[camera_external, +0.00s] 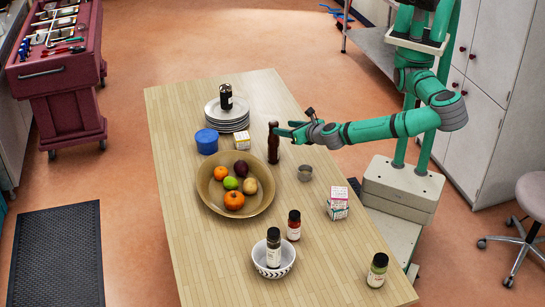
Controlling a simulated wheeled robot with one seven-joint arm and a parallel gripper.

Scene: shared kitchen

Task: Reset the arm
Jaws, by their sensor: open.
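My arm reaches left over the wooden table (182,240) from my base at its right side. My gripper (283,130) is at the end of the arm, above the table, with its fingers pointing left. It is open and seems to hold nothing. A dark brown bottle (273,148) stands upright close by the fingers in the picture. I cannot tell from this one view whether the fingers touch it or reach around it.
The table's left front is clear.

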